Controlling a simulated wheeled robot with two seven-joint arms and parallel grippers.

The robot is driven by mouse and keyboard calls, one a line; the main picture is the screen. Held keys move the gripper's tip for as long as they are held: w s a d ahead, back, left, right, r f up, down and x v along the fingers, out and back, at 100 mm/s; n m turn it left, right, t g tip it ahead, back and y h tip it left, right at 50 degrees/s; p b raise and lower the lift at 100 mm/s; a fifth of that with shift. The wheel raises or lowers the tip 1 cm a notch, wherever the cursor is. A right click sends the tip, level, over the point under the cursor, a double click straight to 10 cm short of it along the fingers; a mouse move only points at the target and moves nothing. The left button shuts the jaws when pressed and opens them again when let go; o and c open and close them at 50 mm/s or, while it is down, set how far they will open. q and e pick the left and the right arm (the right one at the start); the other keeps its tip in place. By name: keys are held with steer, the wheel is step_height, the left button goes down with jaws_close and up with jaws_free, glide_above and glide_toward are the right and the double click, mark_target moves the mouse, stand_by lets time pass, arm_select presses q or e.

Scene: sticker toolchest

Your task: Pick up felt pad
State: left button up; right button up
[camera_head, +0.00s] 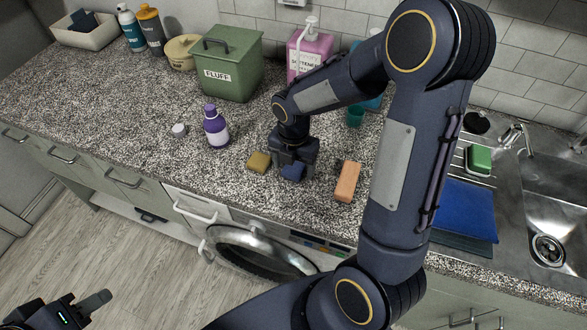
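Three small block-like things lie near the counter's front edge: a mustard-yellow one (259,162), a dark blue one (293,172) and an orange one (347,182). None has a readable label, so I cannot tell for certain which is the felt pad. My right gripper (291,172) points down over the dark blue piece, partly hiding it. Its fingertips are hard to make out, and I cannot tell whether it grips the piece. My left gripper (85,312) is at the lower left over the floor, away from the counter, and partly cut off by the frame.
A purple bottle (216,128) and a small white cap (179,130) stand left of the blocks. A green bin marked FLUFF (231,70), a pink pump bottle (306,50) and a teal cup (355,116) stand behind. The sink (553,205) is at right.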

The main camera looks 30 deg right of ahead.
mark_target(293, 168)
steer(key=c, duration=1)
steer(key=shift+r, duration=0.5)
step_height(293, 168, up, 2)
steer(key=shift+r, duration=0.25)
steer(key=s+r, duration=0.3)
steer(key=s, duration=0.1)
steer(key=s+r+b, duration=0.1)
steer(key=s+r, duration=0.2)
steer(key=s, duration=0.2)
steer(key=s+a+r, duration=0.1)
steer(key=s+r, duration=0.2)
steer(key=s, duration=0.2)
steer(key=shift+r+b, duration=0.25)
steer(key=shift+b, duration=0.15)
